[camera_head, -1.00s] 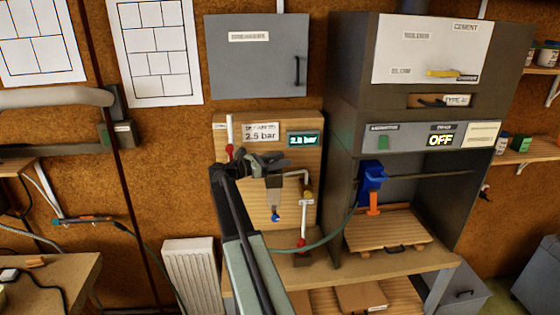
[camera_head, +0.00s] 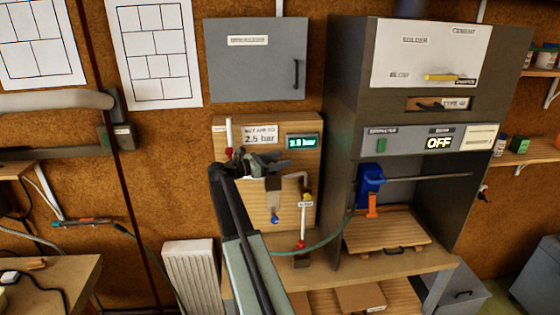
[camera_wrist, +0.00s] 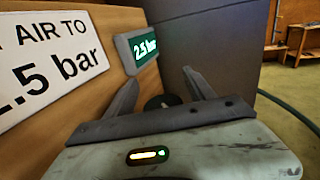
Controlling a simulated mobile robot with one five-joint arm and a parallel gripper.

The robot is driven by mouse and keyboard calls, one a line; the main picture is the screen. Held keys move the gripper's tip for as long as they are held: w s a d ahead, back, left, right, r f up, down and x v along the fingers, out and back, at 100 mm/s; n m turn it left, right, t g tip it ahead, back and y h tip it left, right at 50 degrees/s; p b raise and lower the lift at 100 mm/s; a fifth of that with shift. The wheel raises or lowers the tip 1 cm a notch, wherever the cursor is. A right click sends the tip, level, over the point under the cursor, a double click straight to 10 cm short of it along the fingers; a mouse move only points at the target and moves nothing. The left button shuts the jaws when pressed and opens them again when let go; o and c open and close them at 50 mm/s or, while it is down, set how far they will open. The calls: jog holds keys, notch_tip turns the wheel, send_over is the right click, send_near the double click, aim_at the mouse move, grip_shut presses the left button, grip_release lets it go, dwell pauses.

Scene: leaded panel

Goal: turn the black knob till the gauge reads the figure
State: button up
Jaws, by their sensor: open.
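The gauge (camera_head: 302,142) is a small green display on the wooden board. A dark round part, apparently the black knob (camera_wrist: 163,102), shows low between my fingers, partly hidden by the gripper body. My gripper (camera_wrist: 160,77) is open, its fingers apart on either side of the knob; I cannot tell whether they touch it. In the head view my gripper (camera_head: 272,163) hides the knob.
A pipe with a red-handled fitting (camera_head: 301,244) runs down the board's right side. A green hose (camera_head: 325,243) crosses the bench to the cabinet. The grey cabinet (camera_head: 343,120) stands close on the right. A grey wall box (camera_head: 255,75) hangs above the board.

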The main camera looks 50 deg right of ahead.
notch_tip(320, 180, up, 3)
jog(key=shift+r+p, duration=0.1)
jog(key=shift+p, duration=0.85)
jog(key=s+a, duration=1)
jog(key=s, duration=0.2)
jog(key=shift+a+r+p, duration=0.3)
jog(key=shift+a, duration=0.05)
